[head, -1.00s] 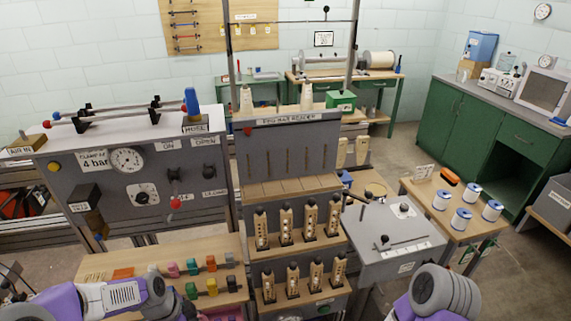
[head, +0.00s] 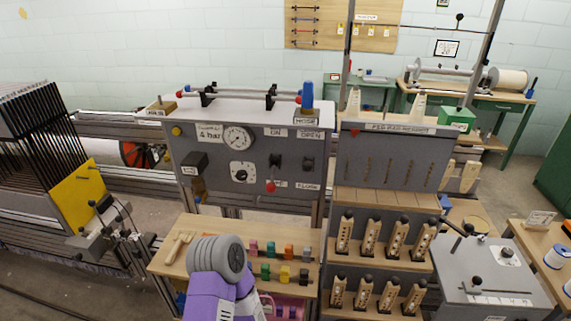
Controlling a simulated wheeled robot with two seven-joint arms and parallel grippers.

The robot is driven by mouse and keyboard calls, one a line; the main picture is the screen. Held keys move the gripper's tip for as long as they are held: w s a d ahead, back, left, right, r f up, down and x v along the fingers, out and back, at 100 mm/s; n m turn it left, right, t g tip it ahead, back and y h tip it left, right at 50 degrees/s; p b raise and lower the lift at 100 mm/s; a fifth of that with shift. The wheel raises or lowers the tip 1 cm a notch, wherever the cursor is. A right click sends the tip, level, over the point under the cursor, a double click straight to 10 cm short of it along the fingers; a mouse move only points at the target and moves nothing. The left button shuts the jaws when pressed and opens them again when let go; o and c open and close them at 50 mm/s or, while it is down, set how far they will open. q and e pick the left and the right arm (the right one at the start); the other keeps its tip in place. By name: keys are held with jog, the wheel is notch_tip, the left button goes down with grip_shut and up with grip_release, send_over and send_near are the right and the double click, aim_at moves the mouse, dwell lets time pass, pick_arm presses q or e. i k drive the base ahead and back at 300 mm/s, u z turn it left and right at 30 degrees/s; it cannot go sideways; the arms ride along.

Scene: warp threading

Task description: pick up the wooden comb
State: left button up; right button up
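A small pale wooden piece with prongs, which looks like the wooden comb (head: 179,245), lies at the left end of the light wooden shelf (head: 165,262). It is small, so I cannot make out its teeth. My purple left arm, with its grey joint, rises from the bottom just to the right of it. No fingers of my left gripper show. My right arm and gripper are outside the view. Nothing visible holds the wooden piece.
Coloured clips (head: 270,250) stand in two rows right of my arm. A grey control panel (head: 215,185) stands behind the shelf. Wooden tools (head: 369,238) stand in racks farther right. A yellow plate (head: 77,195) and a thin-rodded stand (head: 100,225) are at the left.

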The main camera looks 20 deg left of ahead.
aim_at(180, 238)
jog(key=u, duration=3.2)
jog(key=i, duration=2.55)
jog(key=z, duration=3.85)
